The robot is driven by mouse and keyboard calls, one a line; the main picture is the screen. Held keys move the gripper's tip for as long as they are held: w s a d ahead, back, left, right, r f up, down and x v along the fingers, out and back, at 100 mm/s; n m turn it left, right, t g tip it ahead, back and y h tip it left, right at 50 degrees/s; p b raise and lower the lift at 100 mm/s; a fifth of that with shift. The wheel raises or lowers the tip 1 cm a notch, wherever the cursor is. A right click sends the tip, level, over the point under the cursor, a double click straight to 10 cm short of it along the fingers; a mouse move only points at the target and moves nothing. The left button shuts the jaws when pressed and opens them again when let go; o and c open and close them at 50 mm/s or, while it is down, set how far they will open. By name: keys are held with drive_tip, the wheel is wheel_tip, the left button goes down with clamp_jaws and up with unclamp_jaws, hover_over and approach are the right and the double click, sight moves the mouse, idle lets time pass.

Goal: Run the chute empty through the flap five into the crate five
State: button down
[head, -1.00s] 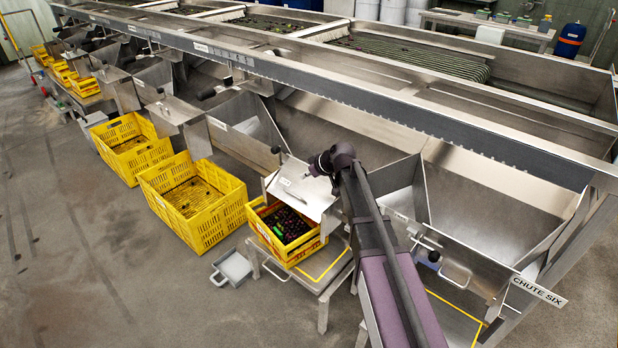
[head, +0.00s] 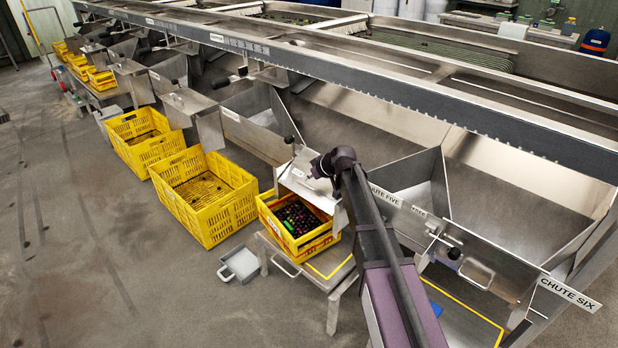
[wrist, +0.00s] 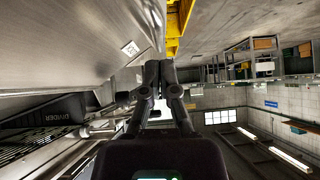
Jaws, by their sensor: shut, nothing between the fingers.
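Flap five (head: 308,187) is a bent steel plate standing out over crate five. My gripper (head: 322,166) is shut and empty beside its upper right edge; I cannot tell whether it touches. In the wrist view the shut fingers (wrist: 159,68) are beside a broad steel panel. Crate five (head: 289,247) is yellow, sits on a stand below the flap, and holds many dark round fruits and a green item. Its far part is hidden by the flap. The "CHUTE FIVE" label (head: 385,195) is right of my arm. Chute five's floor is largely hidden.
Larger yellow crates (head: 205,215) stand on the floor to the left. A grey scoop-like pan (head: 239,265) lies by the stand (head: 335,290). Chute six, with its label (head: 569,293), is at right. The floor at front left is clear.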

drive_tip(key=shift+f+b, duration=0.35)
drive_tip(key=shift+f, duration=0.2)
drive_tip(key=shift+d+f, duration=0.15)
